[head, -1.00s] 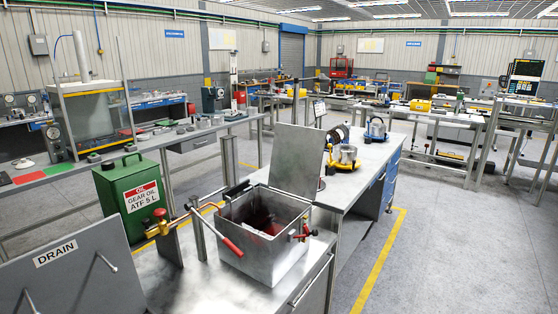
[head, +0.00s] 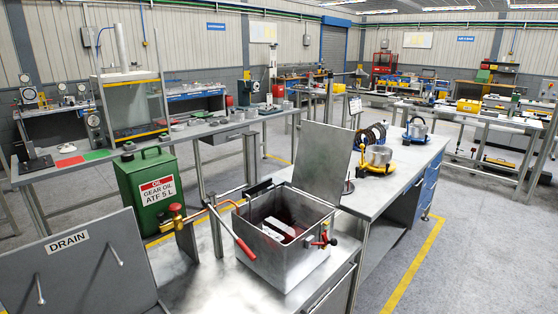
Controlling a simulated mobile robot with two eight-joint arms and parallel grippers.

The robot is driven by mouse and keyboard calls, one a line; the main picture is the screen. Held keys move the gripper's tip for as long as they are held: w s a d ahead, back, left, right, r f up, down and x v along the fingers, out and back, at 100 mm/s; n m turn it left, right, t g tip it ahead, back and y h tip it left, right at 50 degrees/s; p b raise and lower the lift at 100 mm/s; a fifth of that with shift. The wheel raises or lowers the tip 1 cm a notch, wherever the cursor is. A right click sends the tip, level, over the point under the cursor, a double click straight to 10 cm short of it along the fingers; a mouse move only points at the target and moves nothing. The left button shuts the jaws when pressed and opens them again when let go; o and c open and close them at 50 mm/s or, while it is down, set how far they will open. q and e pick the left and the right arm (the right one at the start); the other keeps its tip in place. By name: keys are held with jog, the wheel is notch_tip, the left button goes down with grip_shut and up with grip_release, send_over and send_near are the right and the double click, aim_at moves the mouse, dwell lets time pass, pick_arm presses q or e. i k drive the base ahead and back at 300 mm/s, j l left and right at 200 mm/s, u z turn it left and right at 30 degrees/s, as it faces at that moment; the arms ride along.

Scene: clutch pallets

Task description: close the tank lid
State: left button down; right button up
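The metal tank (head: 281,261) stands on the steel bench with its top open. Its lid (head: 322,156) is raised, standing up and leaning back from the rear edge of the tank. Light-coloured parts (head: 283,230) lie inside over a reddish bottom; the rest of the inside is shaded. A lever with a red handle (head: 244,248) crosses the tank's left front side. A red clamp or valve (head: 323,239) sits on its right side. Neither of my grippers shows in the head view.
A green gear oil can (head: 147,189) stands left of the tank. A brass valve with a red knob (head: 178,216) is on the bench between them. A grey DRAIN panel (head: 80,265) fills the lower left. Grey floor lies open at the right, beyond a yellow line (head: 412,268).

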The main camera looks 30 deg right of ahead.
aim_at(324, 151)
jog(key=l+u, duration=0.3)
jog(key=l, duration=0.2)
jog(key=i+l+u, duration=0.1)
jog(key=l+u, duration=0.2)
jog(key=l, duration=0.25)
jog(key=l+u, duration=0.15)
jog(key=l, duration=0.4)
jog(key=k+l+u, duration=0.2)
jog(key=l, duration=0.95)
jog(key=k+l, duration=0.1)
jog(key=l, duration=0.5)
jog(key=k+l+u, duration=0.1)
jog(key=l, duration=1.2)
jog(key=k+l, duration=0.15)
jog(key=l, duration=0.45)
jog(key=u, duration=0.05)
